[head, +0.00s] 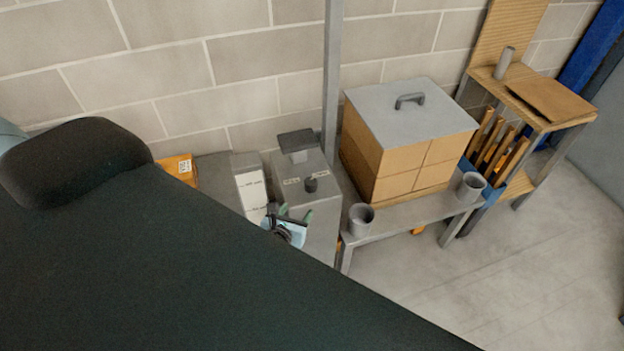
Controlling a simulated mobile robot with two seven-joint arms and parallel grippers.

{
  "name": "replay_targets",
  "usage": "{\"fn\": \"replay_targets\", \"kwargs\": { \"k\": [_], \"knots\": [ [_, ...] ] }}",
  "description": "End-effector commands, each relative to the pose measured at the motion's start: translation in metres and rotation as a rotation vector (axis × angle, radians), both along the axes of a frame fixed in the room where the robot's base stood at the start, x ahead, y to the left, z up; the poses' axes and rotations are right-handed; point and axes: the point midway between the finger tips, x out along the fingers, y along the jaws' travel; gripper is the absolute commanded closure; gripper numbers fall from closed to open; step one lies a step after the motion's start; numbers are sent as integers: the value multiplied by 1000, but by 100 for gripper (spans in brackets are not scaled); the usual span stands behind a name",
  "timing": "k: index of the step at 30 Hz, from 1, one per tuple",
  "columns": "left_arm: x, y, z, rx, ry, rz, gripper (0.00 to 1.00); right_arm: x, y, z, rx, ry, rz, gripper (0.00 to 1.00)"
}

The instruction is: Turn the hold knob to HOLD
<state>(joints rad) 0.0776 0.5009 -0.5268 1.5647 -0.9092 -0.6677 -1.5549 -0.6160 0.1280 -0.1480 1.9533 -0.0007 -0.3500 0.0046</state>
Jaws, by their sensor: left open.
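The hold knob (310,185) is a small dark cylinder on the top of a grey box (323,215). Small white labels lie on either side of it; their print is too small to read, and I cannot tell which way the knob points. My left gripper (295,211), with green fingertips, is open and empty just in front of the knob, apart from it as far as I can see. My right gripper is not in view.
A dark flat-topped piece (296,139) stands behind the knob. A white-labelled grey unit (248,185) and an orange box (178,168) are to the left. A bench (411,216) on the right bears a lidded box (408,140) and two cups. A large dark shape covers the lower left.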

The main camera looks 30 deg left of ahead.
Motion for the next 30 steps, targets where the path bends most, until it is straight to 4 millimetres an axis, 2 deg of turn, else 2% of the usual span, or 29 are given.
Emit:
{"fn": "replay_targets", "kwargs": {
  "k": [1, 8, 16, 21, 30],
  "knots": [
    [11, 2, 3, 0, -6, 3, 43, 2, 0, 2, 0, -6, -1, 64],
    [53, 12, 2, -1, -4, 3, 43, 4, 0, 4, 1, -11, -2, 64],
    [101, 23, 0, -4, 0, 2, 43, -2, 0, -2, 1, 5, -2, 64],
    [121, 28, -16, -4, 7, 3, 43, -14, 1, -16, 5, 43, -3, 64],
    [141, 33, -20, -3, 1, 1, 43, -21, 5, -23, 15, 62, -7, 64]
  ]
}}
